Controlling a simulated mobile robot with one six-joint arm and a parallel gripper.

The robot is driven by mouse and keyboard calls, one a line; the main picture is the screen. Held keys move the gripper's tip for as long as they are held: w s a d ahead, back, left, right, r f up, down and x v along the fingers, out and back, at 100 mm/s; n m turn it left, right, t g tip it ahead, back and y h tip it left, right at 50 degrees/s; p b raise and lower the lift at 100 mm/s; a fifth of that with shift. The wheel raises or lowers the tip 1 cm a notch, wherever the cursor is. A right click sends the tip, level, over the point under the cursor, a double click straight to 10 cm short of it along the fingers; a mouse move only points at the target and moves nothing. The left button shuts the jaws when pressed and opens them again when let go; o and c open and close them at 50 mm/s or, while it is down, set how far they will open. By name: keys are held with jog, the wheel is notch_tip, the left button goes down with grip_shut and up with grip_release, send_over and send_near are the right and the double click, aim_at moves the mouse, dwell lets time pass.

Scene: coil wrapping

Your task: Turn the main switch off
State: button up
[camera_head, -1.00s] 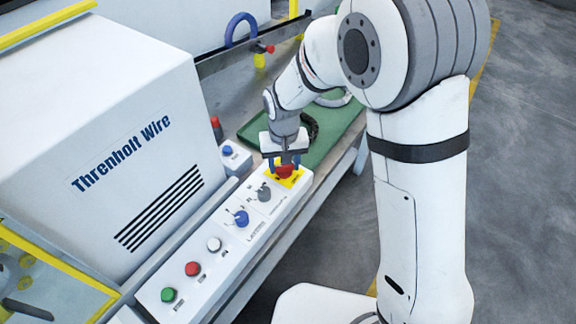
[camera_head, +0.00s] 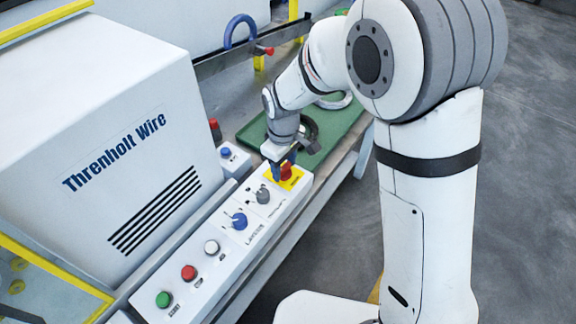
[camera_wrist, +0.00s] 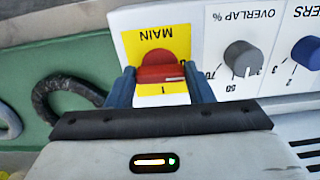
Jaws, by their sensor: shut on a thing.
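The main switch is a red knob (camera_head: 287,170) on a yellow plate (camera_head: 295,181) at the far end of the white control panel. In the wrist view the red knob (camera_wrist: 158,68) lies under the word MAIN, with a short pale line low on its right side and a mark I below it. My gripper (camera_head: 283,173) reaches down onto it. In the wrist view the blue fingers of my gripper (camera_wrist: 160,86) stand on either side of the knob and are shut on it. The finger tips partly cover the plate's edges.
A grey OVERLAP knob (camera_wrist: 242,58) and a blue knob (camera_head: 239,221) sit beside the switch. White, red and green buttons (camera_head: 164,299) line the near end. A green mat (camera_head: 328,150) with a dark ring lies behind. The big white machine housing (camera_head: 110,120) stands left.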

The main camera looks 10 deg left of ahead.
aim_at(283, 168)
jog(key=shift+o, duration=0.2)
jog(key=shift+s+f+n, duration=0.2)
jog(key=shift+s+n, duration=0.1)
jog(key=o, duration=1)
jog(key=shift+r, duration=0.1)
jog(key=shift+c, duration=0.2)
jog(key=shift+w, duration=0.1)
jog(key=shift+a+r, duration=0.1)
jog(key=shift+r, duration=0.05)
notch_tip(283, 168, up, 8)
jog(key=shift+f, duration=0.25)
